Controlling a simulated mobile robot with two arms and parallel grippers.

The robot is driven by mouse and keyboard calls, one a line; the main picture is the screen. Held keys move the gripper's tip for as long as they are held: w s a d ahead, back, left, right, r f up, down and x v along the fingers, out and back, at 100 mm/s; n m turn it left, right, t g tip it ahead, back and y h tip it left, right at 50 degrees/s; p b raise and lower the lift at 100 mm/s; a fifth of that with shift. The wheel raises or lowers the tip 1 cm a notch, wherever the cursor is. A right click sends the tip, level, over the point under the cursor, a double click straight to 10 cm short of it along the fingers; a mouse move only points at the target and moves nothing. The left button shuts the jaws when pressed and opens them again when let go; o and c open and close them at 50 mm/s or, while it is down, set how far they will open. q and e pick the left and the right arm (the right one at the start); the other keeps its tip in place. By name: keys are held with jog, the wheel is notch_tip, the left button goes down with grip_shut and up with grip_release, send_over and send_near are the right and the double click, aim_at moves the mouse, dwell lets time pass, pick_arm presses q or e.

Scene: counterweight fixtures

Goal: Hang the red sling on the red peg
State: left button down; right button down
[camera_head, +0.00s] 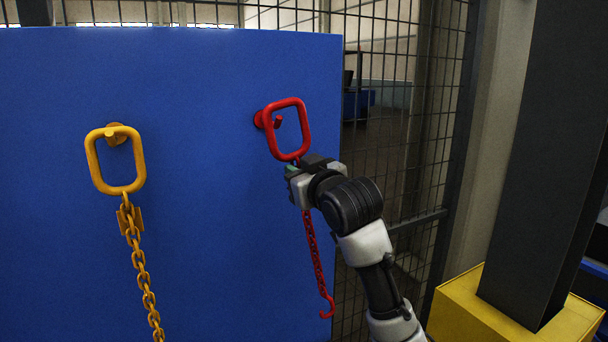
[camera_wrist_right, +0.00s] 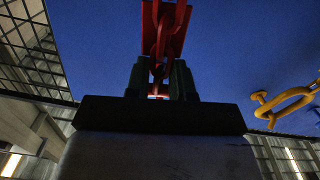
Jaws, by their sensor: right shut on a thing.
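The red sling has a rounded red ring (camera_head: 306,128), and a red chain with a hook (camera_head: 316,255) hangs down below my gripper. My right gripper (camera_head: 294,172) is shut on the sling just below the ring. The right wrist view shows the red link part (camera_wrist_right: 165,40) between the two fingers (camera_wrist_right: 160,82). The red peg (camera_head: 268,119) sticks out from the blue panel, and its tip shows inside the ring's opening in the head view. Whether the ring rests on the peg I cannot tell. My left gripper is not in view.
A yellow sling (camera_head: 130,190) hangs on a yellow peg (camera_head: 115,135) at the left of the blue panel (camera_head: 200,230); its ring also shows in the right wrist view (camera_wrist_right: 285,104). A mesh fence stands behind. A dark post on a yellow base (camera_head: 490,310) stands at right.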

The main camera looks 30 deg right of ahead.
jog(key=shift+w+d+f, duration=0.1)
jog(key=shift+w+f, duration=0.2)
jog(key=shift+w, duration=0.55)
jog(key=shift+w+f, duration=0.3)
jog(key=shift+w, duration=0.5)
jog(key=shift+w+d+f, duration=0.1)
jog(key=shift+w+f, duration=0.2)
jog(key=shift+w, duration=0.55)
jog(key=c, duration=0.9)
grip_release()
jog(key=shift+a, duration=0.1)
jog(key=shift+f, duration=0.15)
